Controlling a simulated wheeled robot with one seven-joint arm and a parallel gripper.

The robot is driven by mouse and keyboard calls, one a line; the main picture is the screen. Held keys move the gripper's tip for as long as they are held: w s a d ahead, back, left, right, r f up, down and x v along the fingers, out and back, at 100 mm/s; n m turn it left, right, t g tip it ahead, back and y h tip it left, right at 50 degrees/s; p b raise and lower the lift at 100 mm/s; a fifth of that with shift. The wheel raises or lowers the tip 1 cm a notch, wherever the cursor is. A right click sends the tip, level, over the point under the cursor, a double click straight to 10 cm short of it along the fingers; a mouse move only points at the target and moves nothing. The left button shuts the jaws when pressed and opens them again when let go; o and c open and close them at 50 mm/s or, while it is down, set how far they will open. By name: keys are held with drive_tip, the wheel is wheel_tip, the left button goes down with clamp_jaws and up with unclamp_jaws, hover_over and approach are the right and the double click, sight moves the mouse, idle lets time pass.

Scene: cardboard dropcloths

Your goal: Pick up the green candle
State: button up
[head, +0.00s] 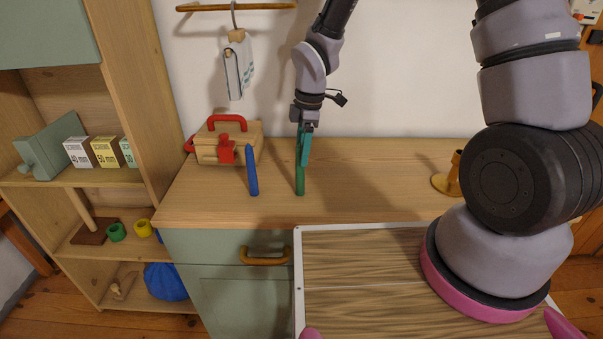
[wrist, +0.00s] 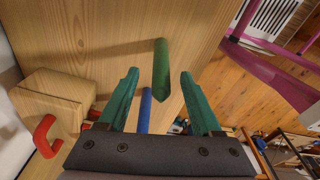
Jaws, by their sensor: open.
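The green candle (head: 299,178) stands upright on the wooden counter in the head view. In the wrist view the green candle (wrist: 161,62) shows between and a little beyond the fingertips. My gripper (head: 305,160) points down at the candle's upper part, its teal fingers partly hiding it. In the wrist view my gripper (wrist: 160,75) is open, with a gap on both sides of the candle. I cannot tell exactly how deep the candle is between the fingers. A blue candle (head: 252,172) stands to the left; it also shows in the wrist view (wrist: 145,108).
A wooden toolbox (head: 240,143) with red parts sits at the counter's back left. A brass-coloured holder (head: 447,183) stands at the right. Shelves (head: 90,180) stand at the left.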

sight(299, 169)
drive_tip(key=shift+s+a+f, duration=0.1)
drive_tip(key=shift+a+f, duration=0.05)
drive_tip(key=shift+f, duration=0.85)
drive_tip(key=shift+a+f, duration=0.2)
drive_tip(key=shift+f, duration=0.85)
drive_tip(key=shift+s+a+f, duration=0.1)
drive_tip(key=shift+a+f, duration=0.05)
drive_tip(key=shift+f, duration=0.85)
clamp_jaws()
